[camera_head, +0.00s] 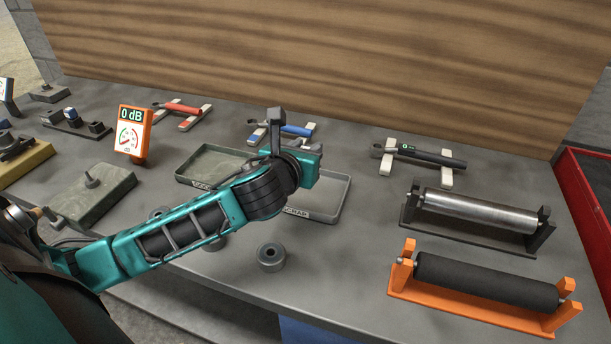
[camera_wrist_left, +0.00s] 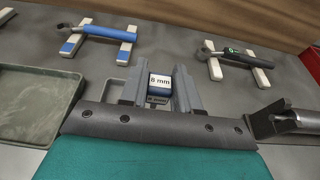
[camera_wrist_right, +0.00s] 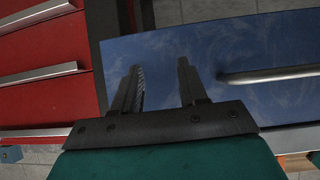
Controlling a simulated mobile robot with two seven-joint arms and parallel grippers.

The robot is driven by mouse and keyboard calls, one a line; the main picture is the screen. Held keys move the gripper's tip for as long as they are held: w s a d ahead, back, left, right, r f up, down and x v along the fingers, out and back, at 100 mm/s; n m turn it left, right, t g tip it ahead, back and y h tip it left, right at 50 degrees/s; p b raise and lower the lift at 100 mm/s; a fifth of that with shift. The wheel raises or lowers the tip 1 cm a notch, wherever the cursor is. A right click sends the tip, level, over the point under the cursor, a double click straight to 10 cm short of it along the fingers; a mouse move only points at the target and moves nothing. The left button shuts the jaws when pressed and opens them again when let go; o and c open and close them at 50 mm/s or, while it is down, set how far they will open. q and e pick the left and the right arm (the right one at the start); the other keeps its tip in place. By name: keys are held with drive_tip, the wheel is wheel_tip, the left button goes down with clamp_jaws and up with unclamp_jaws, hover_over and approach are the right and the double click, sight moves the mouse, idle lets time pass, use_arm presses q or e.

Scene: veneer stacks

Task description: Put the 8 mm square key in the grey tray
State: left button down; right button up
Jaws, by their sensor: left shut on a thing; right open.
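My left gripper (camera_wrist_left: 158,88) is shut on the 8 mm square key (camera_wrist_left: 160,82), a small block with a white "8 mm" label and a blue band. In the head view my left wrist hides the fingers and the key. Two shallow trays lie side by side there: a green-grey one marked GOOD (camera_head: 184,178) on the left and a grey one marked SCRAP (camera_head: 338,200) on the right. The left gripper appears to be above the right tray; its height is unclear. My right gripper (camera_wrist_right: 160,85) is open and empty, seen only in its wrist view.
Red (camera_head: 183,108), blue (camera_head: 296,130) and black (camera_head: 438,158) wrenches rest on supports behind the trays. A steel roller (camera_head: 480,211) and a black roller (camera_head: 485,283) stand at right. A round grey part (camera_head: 271,257) lies in front. A 0 dB gauge (camera_head: 132,130) stands left.

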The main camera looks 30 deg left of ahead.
use_arm(q)
wheel_tip(320, 180, down, 5)
drive_tip(key=shift+r+b, duration=0.1)
drive_tip(key=shift+b, duration=0.55)
drive_tip(key=shift+f, duration=0.35)
drive_tip(key=shift+r, duration=0.1)
drive_tip(key=c, duration=0.8)
unclamp_jaws()
drive_tip(key=shift+f, duration=0.2)
drive_tip(key=shift+r, duration=0.1)
